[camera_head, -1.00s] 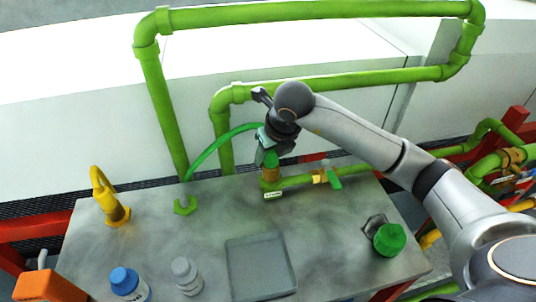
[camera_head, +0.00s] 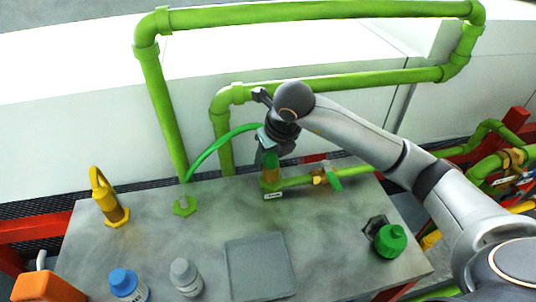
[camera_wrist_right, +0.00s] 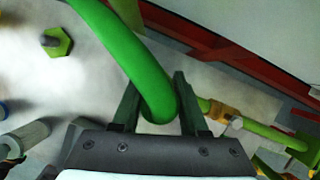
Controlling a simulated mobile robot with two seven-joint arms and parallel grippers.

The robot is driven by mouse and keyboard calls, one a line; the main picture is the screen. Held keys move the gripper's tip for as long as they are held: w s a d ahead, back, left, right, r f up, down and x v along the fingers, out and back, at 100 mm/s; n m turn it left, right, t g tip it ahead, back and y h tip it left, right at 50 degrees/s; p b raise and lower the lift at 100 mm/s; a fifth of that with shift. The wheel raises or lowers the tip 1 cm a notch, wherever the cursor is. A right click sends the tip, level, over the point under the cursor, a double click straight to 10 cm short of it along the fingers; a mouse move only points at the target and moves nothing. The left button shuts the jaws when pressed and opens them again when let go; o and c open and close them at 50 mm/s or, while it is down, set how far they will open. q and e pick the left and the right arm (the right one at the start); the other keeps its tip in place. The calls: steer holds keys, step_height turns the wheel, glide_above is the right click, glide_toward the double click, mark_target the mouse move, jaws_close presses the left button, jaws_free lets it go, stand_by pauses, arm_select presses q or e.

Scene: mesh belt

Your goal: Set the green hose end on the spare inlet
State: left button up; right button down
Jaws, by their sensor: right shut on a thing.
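The green hose (camera_head: 222,146) arches from the green pipework on the left to my right gripper (camera_head: 268,152). My right gripper is shut on the hose end, which also shows between the two dark fingers in the wrist view (camera_wrist_right: 155,95). The held end is directly above a brass-and-green upright fitting (camera_head: 269,180) with a small white label at its foot. I cannot tell whether the end is seated on it or which inlet the label names. A green hexagonal fitting with a grey stub (camera_head: 185,206) stands uncovered to the left. My left gripper is out of view.
A brass valve with a green handle (camera_head: 327,177) is right of the labelled fitting. A yellow hooked fitting (camera_head: 110,205), blue-capped bottle (camera_head: 125,284), grey-capped bottle (camera_head: 186,277), grey tray (camera_head: 231,270) and green-capped item (camera_head: 390,240) stand on the table. Its middle is clear.

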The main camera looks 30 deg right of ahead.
steer(key=shift+f+b, duration=0.5)
steer(key=shift+f, duration=0.1)
steer(key=c, duration=0.7)
jaws_free()
steer(key=shift+p+v, duration=1.35)
steer(key=shift+v, duration=0.75)
steer(key=p+v, duration=0.3)
steer(key=v, duration=0.3)
steer(key=shift+s+r+p, duration=0.15)
steer(key=shift+r+p, duration=0.2)
steer(key=shift+p, duration=0.05)
